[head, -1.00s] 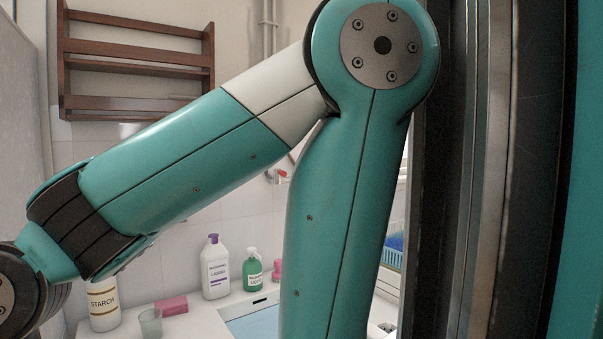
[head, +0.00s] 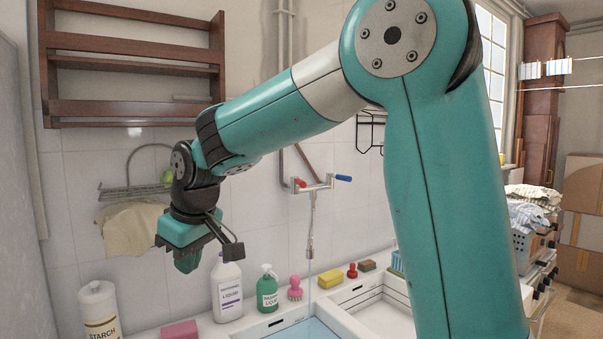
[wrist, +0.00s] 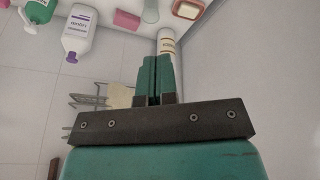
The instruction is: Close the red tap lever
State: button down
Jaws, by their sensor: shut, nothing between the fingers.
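The red tap lever (head: 300,183) is on the left end of the wall mixer tap (head: 318,186), at mid-picture in the head view. A blue lever (head: 343,178) is on its right end. The spout (head: 311,240) hangs down over the sink, with a thin pale streak below it. My gripper (head: 187,262) is well left of the red lever and lower, pointing down above the counter. It is apart from the tap. In the wrist view my gripper's fingers (wrist: 154,60) are together and empty. The tap does not show in the wrist view.
A white bottle (head: 227,288), a green pump bottle (head: 267,290) and a pink brush (head: 295,288) stand along the back of the sink. A starch container (head: 100,312) stands at left. A wire rack (head: 140,190) with a cloth and a wooden shelf (head: 130,60) hang on the wall.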

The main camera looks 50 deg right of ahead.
aim_at(299, 182)
jog(key=w+d+r+m+h+p, duration=0.3)
jog(key=w+d+r, duration=0.2)
jog(key=w+d, duration=0.5)
jog(key=w+d+r+m+h+p, duration=0.35)
jog(key=w+d+r, duration=0.3)
jog(key=d, duration=0.75)
jog(key=d+f+m+p, duration=0.1)
jog(key=d+f+p, duration=0.2)
jog(key=d, duration=0.7)
jog(key=d+f+m+g+h+p, duration=0.1)
jog(key=d+f+m+p, duration=0.1)
jog(key=d, duration=0.8)
jog(key=shift+w+d+f+p, duration=0.3)
jog(key=shift+f+p, duration=0.25)
jog(key=shift+f, duration=0.4)
jog(key=shift+h, duration=0.25)
